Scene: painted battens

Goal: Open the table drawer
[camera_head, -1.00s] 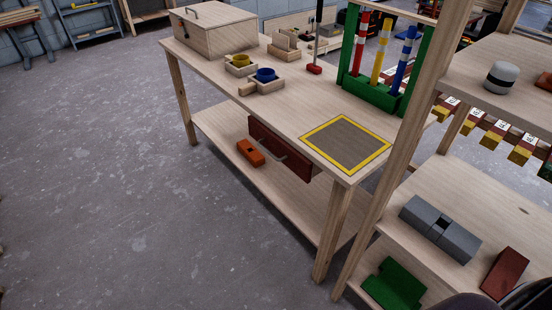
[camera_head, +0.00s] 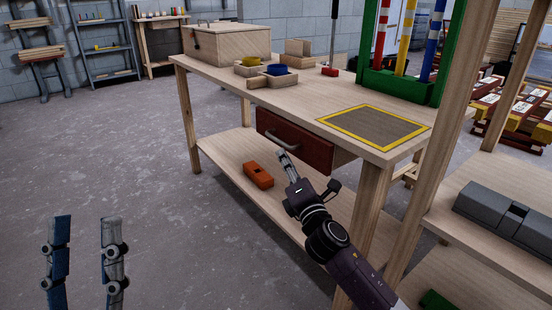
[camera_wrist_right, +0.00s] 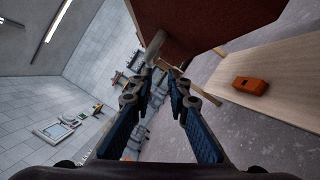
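The table drawer (camera_head: 318,153) has a red-brown front with a grey bar handle (camera_head: 282,140). It sits under the top of the wooden table (camera_head: 300,98) and looks shut. My right gripper (camera_head: 285,160) is just in front of and below the handle. In the right wrist view, its two fingers are apart, and the handle (camera_wrist_right: 154,46) shows at the fingertips, under the dark drawer front (camera_wrist_right: 205,20). I cannot tell whether they touch. My left gripper (camera_head: 85,225) is open and empty at the lower left, over the floor, far from the drawer.
An orange block (camera_head: 257,175) lies on the table's lower shelf (camera_head: 228,155). A wooden box (camera_head: 228,42), small cups and a green rack (camera_head: 400,84) stand on the tabletop. A wooden shelf unit (camera_head: 478,175) with grey blocks is close on the right. The floor at left is clear.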

